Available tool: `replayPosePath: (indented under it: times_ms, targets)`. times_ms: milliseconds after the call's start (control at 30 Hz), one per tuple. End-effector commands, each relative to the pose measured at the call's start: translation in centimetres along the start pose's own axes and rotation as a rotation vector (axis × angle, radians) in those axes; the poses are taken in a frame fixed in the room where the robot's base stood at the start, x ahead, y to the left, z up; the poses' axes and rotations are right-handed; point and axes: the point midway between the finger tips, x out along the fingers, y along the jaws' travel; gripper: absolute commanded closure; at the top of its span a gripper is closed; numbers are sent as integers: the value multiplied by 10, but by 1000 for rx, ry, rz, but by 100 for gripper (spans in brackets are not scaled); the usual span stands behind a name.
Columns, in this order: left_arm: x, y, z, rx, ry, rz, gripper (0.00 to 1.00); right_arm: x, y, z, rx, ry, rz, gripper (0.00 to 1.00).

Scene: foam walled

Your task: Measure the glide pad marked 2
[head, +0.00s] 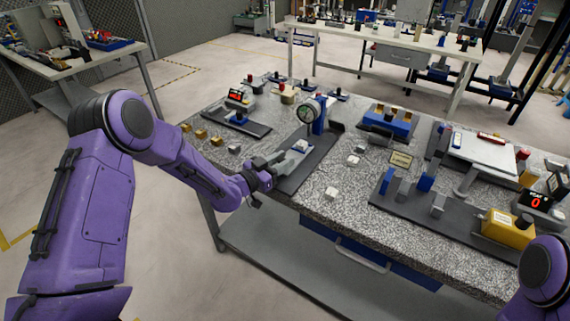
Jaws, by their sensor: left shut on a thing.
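My left gripper (290,157) reaches in from the left over the dark base of a dial gauge stand. I cannot tell whether the block touches the base. Loose whitish blocks lie right of the stand (354,159) and at the table's front (331,192). Brass-coloured blocks (201,134) and a grey one (233,149) lie to the left. No number is readable on any block. My right gripper is out of view.
The speckled table (300,208) also carries a display unit with red digits (238,96), a blue fixture (388,122), a dark-based fixture with blue posts (425,183) and a yellow box (506,229). The front middle is mostly clear.

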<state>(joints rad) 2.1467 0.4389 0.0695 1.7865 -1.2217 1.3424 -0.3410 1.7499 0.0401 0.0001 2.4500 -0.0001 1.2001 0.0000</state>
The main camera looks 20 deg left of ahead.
Motion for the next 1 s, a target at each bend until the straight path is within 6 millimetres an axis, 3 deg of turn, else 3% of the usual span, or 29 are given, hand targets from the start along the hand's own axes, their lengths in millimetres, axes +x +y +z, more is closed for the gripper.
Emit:
replayPosePath:
  times_ms: [33, 100, 433, 800, 1000]
  targets:
    - [0, 0, 0, 1, 0, -1, 62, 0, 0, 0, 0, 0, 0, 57]
    - [0, 0, 0, 1, 0, -1, 48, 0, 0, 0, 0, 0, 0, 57]
    - [-5, 0, 1, 1, 0, 0, 48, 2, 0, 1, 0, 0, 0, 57]
    - [-86, 0, 1, -1, 2, -2, 48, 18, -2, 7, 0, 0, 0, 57]
    - [-104, 0, 0, 1, 2, 0, 48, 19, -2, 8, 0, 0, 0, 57]
